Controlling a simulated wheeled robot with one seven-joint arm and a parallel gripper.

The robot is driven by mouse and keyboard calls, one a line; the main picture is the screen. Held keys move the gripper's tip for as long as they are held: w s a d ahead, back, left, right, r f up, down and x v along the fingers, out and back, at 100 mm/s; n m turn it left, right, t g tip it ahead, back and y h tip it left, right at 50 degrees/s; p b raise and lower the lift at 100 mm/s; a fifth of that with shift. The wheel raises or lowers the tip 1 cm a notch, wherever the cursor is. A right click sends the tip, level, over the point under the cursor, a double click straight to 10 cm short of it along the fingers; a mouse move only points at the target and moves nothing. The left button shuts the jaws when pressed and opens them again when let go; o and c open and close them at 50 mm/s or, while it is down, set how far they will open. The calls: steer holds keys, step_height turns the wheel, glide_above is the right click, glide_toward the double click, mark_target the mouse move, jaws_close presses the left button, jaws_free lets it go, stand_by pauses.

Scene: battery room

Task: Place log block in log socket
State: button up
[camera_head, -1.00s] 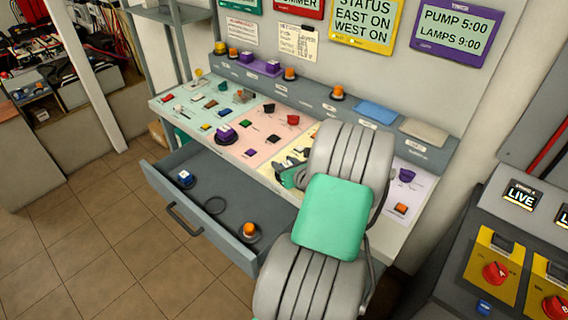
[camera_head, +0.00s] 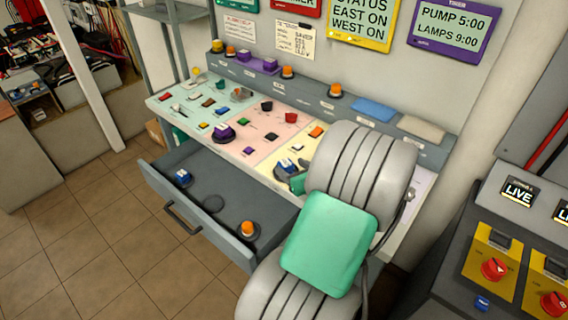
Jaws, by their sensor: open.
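My gripper (camera_head: 286,169) is at the yellow panel on the desk, mostly behind my own arm. It is open, with its dark fingers close to a small blue-and-white block (camera_head: 289,163); I cannot tell whether they touch it. I cannot tell which block is the log block or which socket is the log socket, as the small labels are unreadable. Purple blocks (camera_head: 271,64) sit on the grey rail (camera_head: 310,90) at the back of the desk. The panel's right part is hidden behind my arm.
Coloured pieces cover the desktop. A console with red knobs (camera_head: 494,268) stands at right. Floor is clear at left.

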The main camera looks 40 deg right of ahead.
steer(key=v, duration=0.4)
steer(key=shift+s+r, duration=0.2)
steer(key=shift+s, duration=0.15)
steer(key=w+a+n+g+y, duration=0.3)
steer(key=w+a+n, duration=0.1)
steer(key=a+n, duration=0.6)
steer(key=w+a+n+g+y, duration=0.2)
steer(key=w+a+n, duration=0.1)
steer(key=a+n, duration=0.75)
steer(key=s+a+r+n+g, duration=0.2)
steer(key=a+n, duration=0.4)
steer(key=n, duration=0.3)
steer(key=s+a+r+n+g, duration=0.2)
steer(key=s+a+r+n, duration=0.2)
steer(key=n, duration=0.6)
steer(key=s+a, duration=0.2)
steer(key=a, duration=0.1)
steer(key=shift+r+h, duration=0.25)
steer(key=shift+h, duration=0.15)
steer(key=shift+w+a, duration=0.1)
